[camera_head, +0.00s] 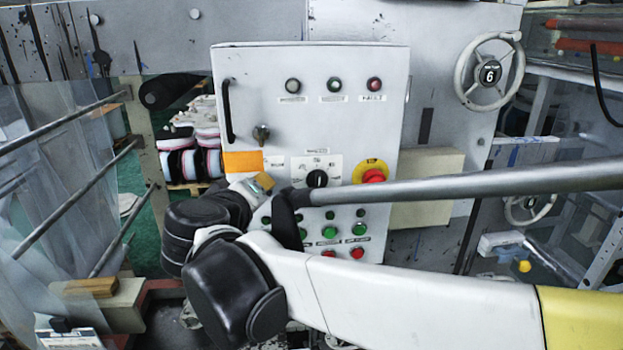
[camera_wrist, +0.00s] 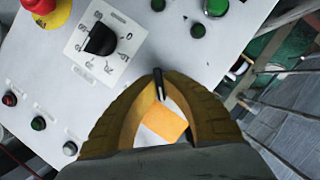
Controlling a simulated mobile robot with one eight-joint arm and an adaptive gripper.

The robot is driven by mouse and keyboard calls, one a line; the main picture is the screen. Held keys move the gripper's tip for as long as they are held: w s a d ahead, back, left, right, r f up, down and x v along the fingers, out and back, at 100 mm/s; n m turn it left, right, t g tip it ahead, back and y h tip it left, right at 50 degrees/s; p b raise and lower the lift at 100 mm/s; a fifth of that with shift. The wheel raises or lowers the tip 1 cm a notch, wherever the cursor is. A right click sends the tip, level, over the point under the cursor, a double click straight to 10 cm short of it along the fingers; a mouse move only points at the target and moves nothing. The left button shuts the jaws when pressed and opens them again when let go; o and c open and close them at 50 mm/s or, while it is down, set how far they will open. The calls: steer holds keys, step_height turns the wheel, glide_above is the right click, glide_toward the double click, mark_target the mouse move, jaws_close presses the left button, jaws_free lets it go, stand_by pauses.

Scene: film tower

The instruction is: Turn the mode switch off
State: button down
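I cannot read which mark the knob points to. My gripper (camera_head: 266,181) is left of the knob in the head view, just below an orange label. The tips are apart from the knob.
A red emergency stop (camera_head: 373,175) with a yellow collar sits right of the knob. Several green and red buttons (camera_head: 330,232) lie below, partly behind my arm. A key-like latch (camera_head: 261,133) and a black door handle (camera_head: 228,110) are at the panel's upper left.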

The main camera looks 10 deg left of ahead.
stand_by(0.4)
steer(key=c, duration=1.5)
jaws_free()
steer(key=shift+w, duration=0.1)
steer(key=shift+c, duration=0.2)
steer(key=v, duration=1.2)
steer(key=shift+d+f, duration=0.1)
steer(key=shift+f, duration=0.1)
